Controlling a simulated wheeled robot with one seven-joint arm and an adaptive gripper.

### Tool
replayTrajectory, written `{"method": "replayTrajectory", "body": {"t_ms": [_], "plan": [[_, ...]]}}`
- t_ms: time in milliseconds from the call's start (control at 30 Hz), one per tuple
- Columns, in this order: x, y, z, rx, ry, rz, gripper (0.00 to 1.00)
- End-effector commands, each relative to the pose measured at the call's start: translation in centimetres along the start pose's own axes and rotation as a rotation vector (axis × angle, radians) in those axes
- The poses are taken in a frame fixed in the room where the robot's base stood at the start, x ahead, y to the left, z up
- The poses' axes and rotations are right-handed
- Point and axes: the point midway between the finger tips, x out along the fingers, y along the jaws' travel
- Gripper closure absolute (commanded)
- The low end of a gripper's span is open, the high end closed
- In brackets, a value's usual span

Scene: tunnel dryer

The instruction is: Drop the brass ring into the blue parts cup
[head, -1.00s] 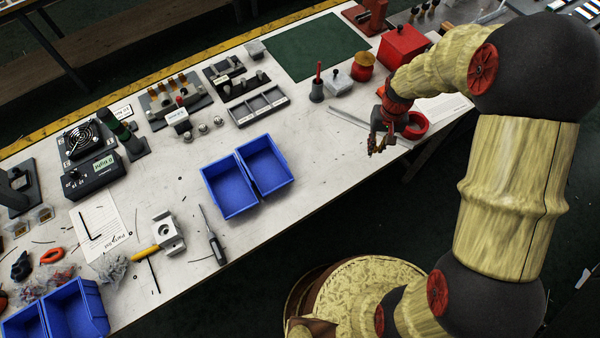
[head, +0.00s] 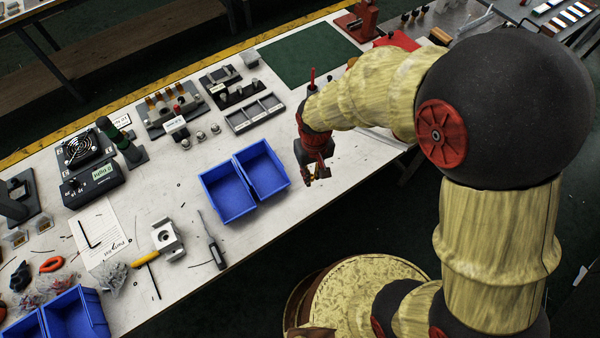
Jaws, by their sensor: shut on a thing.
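My gripper (head: 316,177) hangs over the table's near edge, just right of a pair of blue bins. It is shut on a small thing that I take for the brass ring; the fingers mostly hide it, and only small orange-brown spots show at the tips. The pair are open-topped and side by side: a left blue bin (head: 214,176) and a right blue bin (head: 275,187). Both look empty. Another pair of blue bins (head: 93,320) is at the lower left. I cannot tell which of these is the blue parts cup.
A screwdriver (head: 215,252) and a grey block (head: 167,240) lie left of the middle bins. A grey compartment tray (head: 255,113) and a green mat (head: 306,52) are farther back. White table surface is clear around the middle bins.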

Motion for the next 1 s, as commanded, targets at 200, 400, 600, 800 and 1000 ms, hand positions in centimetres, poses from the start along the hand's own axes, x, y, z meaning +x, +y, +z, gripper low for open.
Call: {"method": "replayTrajectory", "body": {"t_ms": [200, 400, 600, 800, 1000], "plan": [[3.6, -0.7, -3.9, 0.001, -0.003, 0.0, 1.0], [5.6, -1.0, -5.9, 0.001, 0.001, 0.0, 1.0], [6.5, -1.1, -6.6, 0.001, 0.0, 0.0, 1.0], [9.4, -1.2, -6.9, 0.001, -0.001, 0.0, 1.0], [9.8, -1.2, -7.0, 0.001, 0.002, 0.0, 1.0]]}}
